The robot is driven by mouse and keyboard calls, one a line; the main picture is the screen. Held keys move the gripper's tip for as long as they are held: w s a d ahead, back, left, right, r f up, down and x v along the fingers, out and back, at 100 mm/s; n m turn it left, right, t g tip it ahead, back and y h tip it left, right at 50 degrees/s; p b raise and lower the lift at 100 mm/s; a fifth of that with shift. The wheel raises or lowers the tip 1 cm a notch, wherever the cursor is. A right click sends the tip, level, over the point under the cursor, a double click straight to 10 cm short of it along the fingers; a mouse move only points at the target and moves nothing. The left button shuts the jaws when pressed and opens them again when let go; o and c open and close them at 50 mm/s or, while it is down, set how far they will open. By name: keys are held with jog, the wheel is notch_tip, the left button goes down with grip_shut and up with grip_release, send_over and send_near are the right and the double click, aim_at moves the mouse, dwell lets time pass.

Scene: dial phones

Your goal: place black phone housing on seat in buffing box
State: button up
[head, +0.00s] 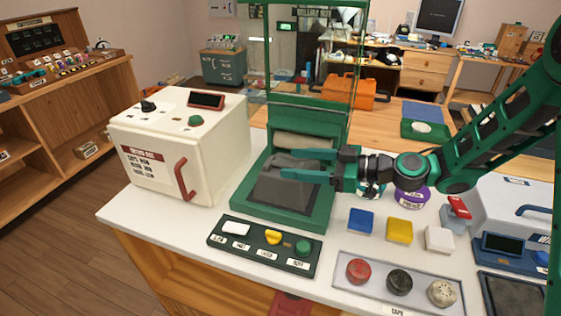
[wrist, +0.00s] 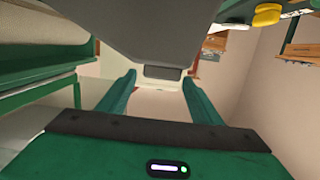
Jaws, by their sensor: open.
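A dark grey-black phone housing (head: 283,163) sits in the green open-fronted box (head: 254,205), over the rear of its dark flat pad (head: 285,192). My gripper (head: 289,163) reaches into this box from the right. Its two green fingers are apart, with the housing at and between their tips. In the wrist view the housing (wrist: 140,30) fills the top middle, and its lower end lies between the open fingers (wrist: 158,80). The fingers hide part of the housing in the head view, so I cannot tell whether it rests fully flat on the pad.
A white cabinet (head: 158,150) with a red handle stands left of the green box. A button panel (head: 265,246) lies in front. Blue, yellow and white blocks (head: 399,230) and a tray of round caps (head: 399,282) are at right. Clear glass panels rise above the green box.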

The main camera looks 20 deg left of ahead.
jog(key=shift+s+d+r, duration=0.1)
jog(key=shift+d+r, duration=0.05)
jog(key=shift+d, duration=0.8)
jog(key=shift+s+d+r, duration=0.1)
jog(key=shift+d+r, duration=0.05)
jog(key=shift+d, duration=0.8)
jog(key=shift+d, duration=0.1)
jog(key=s+d+f+m+h, duration=0.1)
jog(key=s+d+m+h, duration=0.1)
jog(key=d, duration=0.8)
jog(key=s+d+f+m+h, duration=0.2)
jog(key=d+m+h, duration=0.3)
jog(key=d, duration=0.5)
jog(key=s+d+f+m+t+h, duration=0.1)
jog(key=d+h, duration=0.4)
jog(key=d, duration=0.6)
jog(key=shift+s+f+m, duration=0.55)
jog(key=shift+s+m, duration=0.2)
jog(key=shift+m, duration=0.45)
jog(key=s+d+r+m+g+h, duration=0.1)
jog(key=s+d+r+m+h, duration=0.1)
jog(key=s+d+m, duration=0.4)
jog(key=s+d+r+m+g+h, duration=0.1)
jog(key=s+d+r+m+h, duration=0.1)
jog(key=s+d+m, duration=0.5)
jog(key=s+d, duration=0.3)
jog(key=s, duration=0.4)
jog(key=shift+d+r, duration=0.15)
jog(key=shift+d, duration=0.05)
